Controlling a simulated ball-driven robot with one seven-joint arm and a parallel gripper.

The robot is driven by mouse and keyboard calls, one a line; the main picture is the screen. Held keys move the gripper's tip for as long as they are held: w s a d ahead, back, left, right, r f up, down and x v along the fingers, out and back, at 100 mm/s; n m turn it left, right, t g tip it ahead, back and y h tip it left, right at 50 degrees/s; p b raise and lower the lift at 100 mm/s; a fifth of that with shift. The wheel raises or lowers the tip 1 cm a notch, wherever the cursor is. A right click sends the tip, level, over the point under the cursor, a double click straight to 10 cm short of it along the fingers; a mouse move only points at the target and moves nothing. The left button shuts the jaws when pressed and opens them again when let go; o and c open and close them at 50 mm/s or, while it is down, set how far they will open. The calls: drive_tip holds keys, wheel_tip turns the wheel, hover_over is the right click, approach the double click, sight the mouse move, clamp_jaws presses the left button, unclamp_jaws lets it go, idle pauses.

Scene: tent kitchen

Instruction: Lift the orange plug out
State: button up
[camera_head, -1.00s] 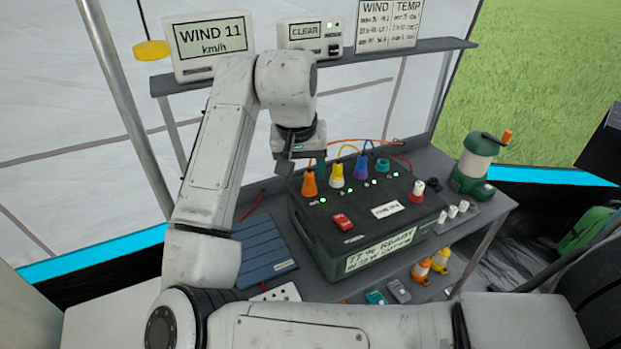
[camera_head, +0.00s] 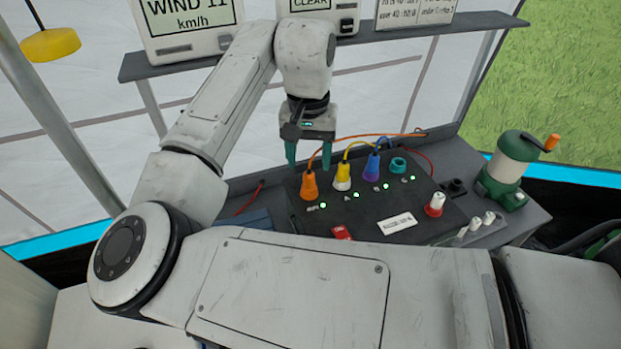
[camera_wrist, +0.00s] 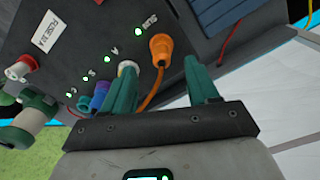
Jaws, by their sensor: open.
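The orange plug (camera_head: 310,186) stands in the leftmost socket of the dark power box (camera_head: 365,212), with an orange cable running from its top. It also shows in the wrist view (camera_wrist: 160,48), with its cable hanging toward my gripper. My gripper (camera_head: 308,163) is above and just behind the plug, fingers pointing down, open and empty. In the wrist view the two green fingertips (camera_wrist: 163,66) lie apart, and the plug shows beyond the gap between them. I cannot tell whether a finger touches the cable.
Yellow (camera_head: 343,178) and blue (camera_head: 363,186) plugs and a teal socket (camera_head: 398,165) stand in the same row. A red-and-white knob (camera_head: 435,204) is at the box's right. A shelf (camera_head: 350,48) runs behind.

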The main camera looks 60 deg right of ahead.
sight(309, 169)
drive_tip(key=shift+w+d+f, duration=0.1)
drive_tip(key=shift+d+f, duration=0.05)
drive_tip(key=shift+f, duration=1.45)
drive_tip(key=shift+w+d+f, duration=0.1)
drive_tip(key=shift+f, duration=1.5)
clamp_jaws()
